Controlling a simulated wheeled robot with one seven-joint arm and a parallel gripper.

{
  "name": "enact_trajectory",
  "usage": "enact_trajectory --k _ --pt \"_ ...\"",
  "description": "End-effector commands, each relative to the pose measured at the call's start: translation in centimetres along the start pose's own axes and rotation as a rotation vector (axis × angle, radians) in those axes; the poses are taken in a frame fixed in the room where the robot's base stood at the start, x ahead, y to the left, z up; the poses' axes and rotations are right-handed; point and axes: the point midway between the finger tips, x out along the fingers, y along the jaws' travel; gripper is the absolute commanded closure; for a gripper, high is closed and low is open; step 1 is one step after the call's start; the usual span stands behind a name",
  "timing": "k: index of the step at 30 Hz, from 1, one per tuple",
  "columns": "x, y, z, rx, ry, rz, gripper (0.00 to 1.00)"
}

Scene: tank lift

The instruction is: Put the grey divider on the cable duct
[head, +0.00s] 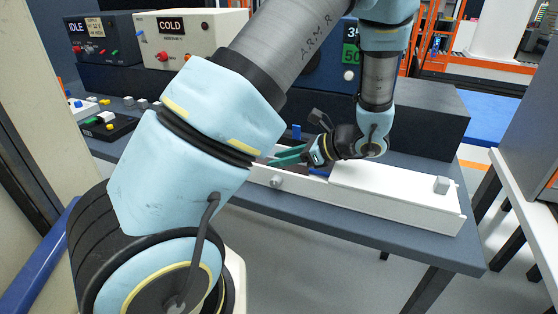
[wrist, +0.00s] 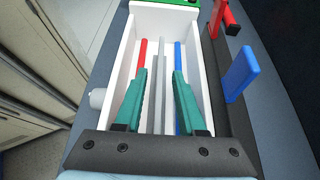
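The cable duct is a long white channel, seen in the wrist view (wrist: 118,75) and on the table in the head view (head: 310,192). A long grey strip, apparently the grey divider (wrist: 160,70), stands lengthwise inside the channel between a red strip (wrist: 140,58) and a blue strip (wrist: 178,60). My gripper (wrist: 161,72) has its two teal fingers apart, one on each side of the grey strip, with visible gaps. In the head view my gripper (head: 277,157) is low over the duct's left part. The fingers' depth relative to the strip is hard to tell.
A white cover (head: 390,186) with a small grey block (head: 441,185) lies over the duct's right part. A white knob (wrist: 97,98) sticks out from its side. A blue block (wrist: 240,73) and a red block (wrist: 217,18) stand beside the duct. Control boxes (head: 192,38) stand behind.

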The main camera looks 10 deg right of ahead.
Motion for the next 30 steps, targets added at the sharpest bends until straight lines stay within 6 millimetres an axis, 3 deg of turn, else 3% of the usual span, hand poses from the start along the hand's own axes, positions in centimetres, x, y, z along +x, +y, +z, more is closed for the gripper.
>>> enact_trajectory --k 9,15,21,30 --pt "-6.5 -0.1 -0.4 -0.001 0.005 -0.005 0.61" --pt "-9.7 0.0 -0.3 -0.001 0.003 -0.002 0.61" --pt "-11.1 0.0 -0.1 0.001 0.002 -0.001 0.61" --pt "-11.2 0.0 -0.1 0.001 0.002 0.0 0.61"
